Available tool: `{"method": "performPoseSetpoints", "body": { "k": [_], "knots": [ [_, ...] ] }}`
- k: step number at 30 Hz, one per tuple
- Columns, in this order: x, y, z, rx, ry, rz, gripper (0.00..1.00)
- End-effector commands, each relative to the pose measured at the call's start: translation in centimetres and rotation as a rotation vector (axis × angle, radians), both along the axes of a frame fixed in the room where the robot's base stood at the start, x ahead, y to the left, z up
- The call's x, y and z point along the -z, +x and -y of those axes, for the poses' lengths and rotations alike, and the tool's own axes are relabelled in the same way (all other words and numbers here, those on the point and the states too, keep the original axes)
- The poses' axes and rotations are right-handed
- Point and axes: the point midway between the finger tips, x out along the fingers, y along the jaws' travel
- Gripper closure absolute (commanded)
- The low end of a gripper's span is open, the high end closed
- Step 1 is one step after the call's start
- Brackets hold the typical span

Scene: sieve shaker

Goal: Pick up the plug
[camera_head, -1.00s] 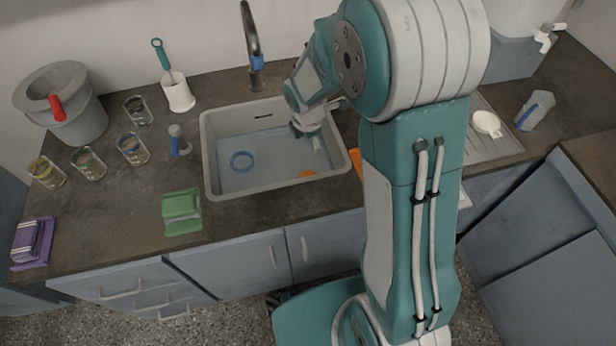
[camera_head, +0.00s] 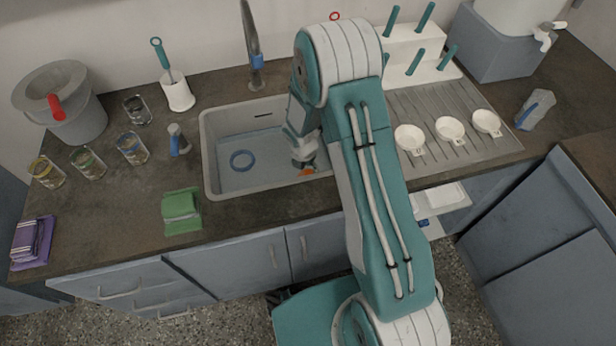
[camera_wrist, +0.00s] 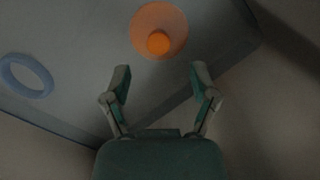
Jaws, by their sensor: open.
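The orange plug (camera_wrist: 172,22) is a round disc with a raised knob. It lies on the sink floor, and in the head view the plug (camera_head: 306,171) is partly hidden behind my gripper. My gripper (camera_wrist: 161,73) is open and empty. In the wrist view the plug lies just beyond the fingertips, roughly centred between them, and is not between the fingers. In the head view my gripper (camera_head: 304,158) is low inside the sink, over the plug. I cannot tell its exact height above the sink floor.
The sink (camera_head: 205,160) has raised walls around my gripper. A blue ring (camera_head: 242,152) lies on its floor to the left. A faucet (camera_head: 252,50) stands behind. A green cloth (camera_head: 181,210) lies front left. White scoops (camera_head: 450,128) rest on the drainboard at right.

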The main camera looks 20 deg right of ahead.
Motion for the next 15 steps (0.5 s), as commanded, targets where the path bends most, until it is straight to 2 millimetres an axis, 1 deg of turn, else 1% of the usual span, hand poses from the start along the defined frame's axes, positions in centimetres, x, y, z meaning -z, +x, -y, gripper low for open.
{"method": "performPoseSetpoints", "body": {
  "k": [4, 9, 12, 15],
  "knots": [
    [1.6, 0.4, 0.3, 0.001, 0.000, -0.003, 0.24],
    [4.1, 0.9, 0.6, 0.001, 0.000, -0.003, 0.24],
    [4.9, 1.0, 0.7, -0.001, 0.000, -0.002, 0.24],
    [5.1, 1.1, 0.8, 0.001, 0.000, 0.000, 0.24]
  ]
}}
